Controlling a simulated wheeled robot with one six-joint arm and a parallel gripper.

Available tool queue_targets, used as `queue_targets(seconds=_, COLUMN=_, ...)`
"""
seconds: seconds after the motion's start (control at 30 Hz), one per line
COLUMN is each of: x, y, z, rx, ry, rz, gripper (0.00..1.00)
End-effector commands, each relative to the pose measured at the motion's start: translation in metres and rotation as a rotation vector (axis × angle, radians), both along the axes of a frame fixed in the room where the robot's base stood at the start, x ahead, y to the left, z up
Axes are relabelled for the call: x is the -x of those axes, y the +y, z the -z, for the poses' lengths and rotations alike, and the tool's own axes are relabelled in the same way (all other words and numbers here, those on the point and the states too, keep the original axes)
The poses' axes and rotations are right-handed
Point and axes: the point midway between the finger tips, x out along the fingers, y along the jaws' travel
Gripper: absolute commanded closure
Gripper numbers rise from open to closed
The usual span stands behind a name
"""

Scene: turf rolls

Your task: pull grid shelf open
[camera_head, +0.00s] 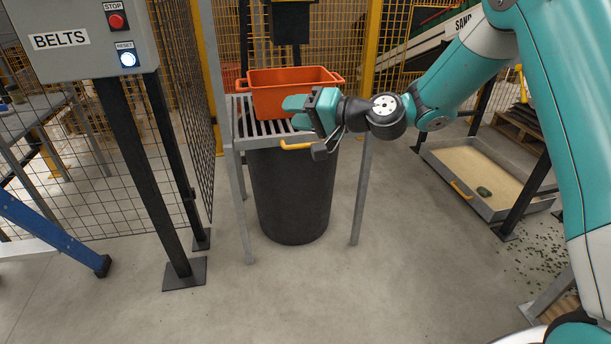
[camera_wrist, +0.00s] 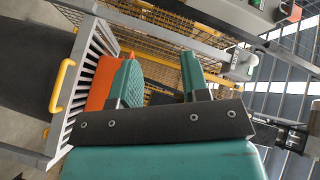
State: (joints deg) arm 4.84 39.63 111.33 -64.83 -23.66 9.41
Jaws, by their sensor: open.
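The grid shelf (camera_head: 243,122) is a slatted grey metal shelf on a frame with thin legs, with a yellow handle (camera_head: 297,146) on its front edge. In the wrist view the grid shelf (camera_wrist: 98,62) and its yellow handle (camera_wrist: 62,86) show at the left. My gripper (camera_head: 294,111) is level with the shelf's right part, in front of the orange tub. It is open, with its teal fingers apart; they also show in the wrist view (camera_wrist: 160,80). The handle lies outside the fingers, and nothing is seen between them.
An orange tub (camera_head: 285,92) stands on the grid shelf. A black bin (camera_head: 290,195) stands beneath it. A control box labelled BELTS (camera_head: 75,42) on black posts is at the left. A sand tray (camera_head: 480,177) lies at the right. The floor in front is clear.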

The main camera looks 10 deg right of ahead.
Motion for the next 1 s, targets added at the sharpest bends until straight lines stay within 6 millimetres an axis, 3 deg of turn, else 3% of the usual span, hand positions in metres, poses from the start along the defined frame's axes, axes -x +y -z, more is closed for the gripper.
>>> queue_targets(seconds=0.03, x=-0.016, y=-0.014, z=0.056, rx=-0.060, ry=0.003, rz=0.055, gripper=0.58)
queue_targets(seconds=0.1, x=-0.035, y=-0.033, z=0.094, rx=-0.146, ry=-0.001, rz=0.130, gripper=0.58)
queue_targets(seconds=0.3, x=-0.073, y=-0.091, z=0.194, rx=-0.366, ry=-0.007, rz=0.334, gripper=0.58)
queue_targets(seconds=0.4, x=-0.082, y=-0.113, z=0.229, rx=-0.443, ry=-0.007, rz=0.409, gripper=0.58)
queue_targets(seconds=0.5, x=-0.087, y=-0.129, z=0.249, rx=-0.494, ry=-0.009, rz=0.459, gripper=0.58)
queue_targets(seconds=0.63, x=-0.091, y=-0.137, z=0.257, rx=-0.522, ry=-0.011, rz=0.488, gripper=0.58)
queue_targets(seconds=0.77, x=-0.101, y=-0.133, z=0.254, rx=-0.523, ry=-0.013, rz=0.490, gripper=0.58)
queue_targets(seconds=1.0, x=-0.141, y=-0.115, z=0.246, rx=-0.522, ry=-0.016, rz=0.487, gripper=0.58)
